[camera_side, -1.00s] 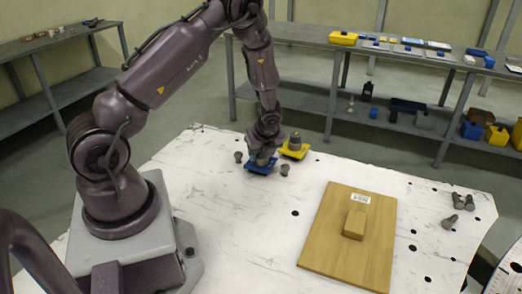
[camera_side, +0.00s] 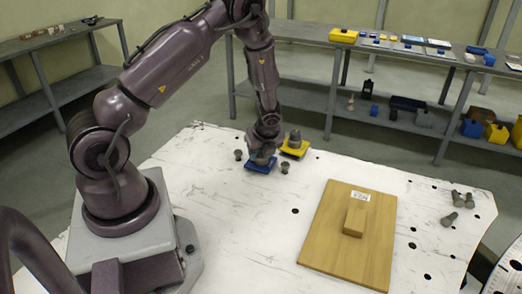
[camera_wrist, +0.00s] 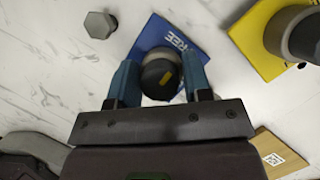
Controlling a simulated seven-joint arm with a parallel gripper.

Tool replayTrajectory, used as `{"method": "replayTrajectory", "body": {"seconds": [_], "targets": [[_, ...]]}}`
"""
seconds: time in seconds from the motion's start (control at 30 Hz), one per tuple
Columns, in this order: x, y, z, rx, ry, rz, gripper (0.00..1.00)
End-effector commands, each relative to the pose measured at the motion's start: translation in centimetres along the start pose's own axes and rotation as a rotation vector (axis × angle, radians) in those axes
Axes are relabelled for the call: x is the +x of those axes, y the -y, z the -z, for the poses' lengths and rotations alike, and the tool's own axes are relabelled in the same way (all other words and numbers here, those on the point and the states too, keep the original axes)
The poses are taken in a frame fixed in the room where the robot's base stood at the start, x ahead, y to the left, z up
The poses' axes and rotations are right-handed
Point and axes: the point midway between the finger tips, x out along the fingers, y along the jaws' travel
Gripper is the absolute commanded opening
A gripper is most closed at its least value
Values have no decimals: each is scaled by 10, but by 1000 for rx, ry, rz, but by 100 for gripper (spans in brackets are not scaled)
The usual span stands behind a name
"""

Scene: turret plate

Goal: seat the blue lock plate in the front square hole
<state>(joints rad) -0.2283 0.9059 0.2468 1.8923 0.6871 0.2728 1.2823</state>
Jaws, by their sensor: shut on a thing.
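The blue lock plate (camera_side: 258,168) is at the far part of the white table, under my gripper (camera_side: 263,157). I cannot tell whether the plate touches the table. No square hole can be made out, and the area under the plate is hidden.
A yellow plate with a grey knob (camera_side: 295,147) stands close on the right. Grey bolts (camera_side: 238,155) (camera_side: 285,168) stand on both sides. A wooden board (camera_side: 335,245) bearing a block (camera_side: 355,221) lies nearer, and more bolts (camera_side: 460,199) lie at right. Bare tabletop lies between.

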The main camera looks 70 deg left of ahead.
Motion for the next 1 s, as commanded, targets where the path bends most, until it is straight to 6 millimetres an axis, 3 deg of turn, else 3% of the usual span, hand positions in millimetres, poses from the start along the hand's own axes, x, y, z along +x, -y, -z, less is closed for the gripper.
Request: {"method": "replayTrajectory", "body": {"seconds": [0.8,0.83,0.93,1.0], "targets": [[6,0,2,1,1,1,13],[6,0,2,1,1,1,50],[6,0,2,0,1,1,73],[6,0,2,0,1,1,75]]}}
